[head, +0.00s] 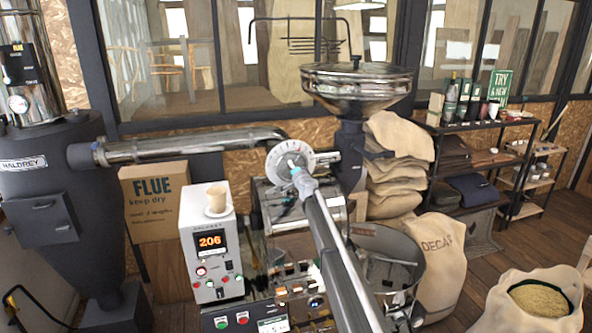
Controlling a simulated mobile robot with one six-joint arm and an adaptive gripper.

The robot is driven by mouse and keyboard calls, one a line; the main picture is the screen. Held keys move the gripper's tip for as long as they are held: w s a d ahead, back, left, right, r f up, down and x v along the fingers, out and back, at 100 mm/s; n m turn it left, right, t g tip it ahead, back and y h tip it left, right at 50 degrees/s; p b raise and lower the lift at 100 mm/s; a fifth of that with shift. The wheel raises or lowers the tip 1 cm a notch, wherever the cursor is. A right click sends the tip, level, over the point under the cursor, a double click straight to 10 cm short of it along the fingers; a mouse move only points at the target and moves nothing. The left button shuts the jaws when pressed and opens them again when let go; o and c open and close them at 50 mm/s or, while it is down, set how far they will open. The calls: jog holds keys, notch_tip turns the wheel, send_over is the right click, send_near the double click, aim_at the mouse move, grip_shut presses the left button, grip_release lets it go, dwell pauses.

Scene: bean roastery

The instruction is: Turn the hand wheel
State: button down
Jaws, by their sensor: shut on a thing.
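The hand wheel (275,157) looks like a pale round disc with dark marks near its rim. It stands at the end of the shiny horizontal pipe, above the roaster. My arm reaches up from the bottom of the head view, and my gripper (291,164) is at the middle of the wheel's face. The gripper is shut on the hand wheel. The fingers are small in this view, and my wrist hides the wheel's lower right part and the exact grip.
A shiny pipe (190,147) runs left to a dark cyclone (48,200). A control box (210,250) reading 206 carries a paper cup (217,199). A metal hopper (357,82) stands behind to the right. Sacks (440,262) and a round cooling tray (410,246) are at right.

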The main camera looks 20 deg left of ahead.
jog(key=shift+w, duration=0.2)
dwell(0.3)
jog(key=shift+c, duration=0.6)
grip_release()
jog(key=shift+s, duration=0.1)
jog(key=shift+s+d, duration=0.35)
jog(key=shift+s, duration=0.3)
jog(key=v, duration=1)
jog(key=shift+s, duration=0.15)
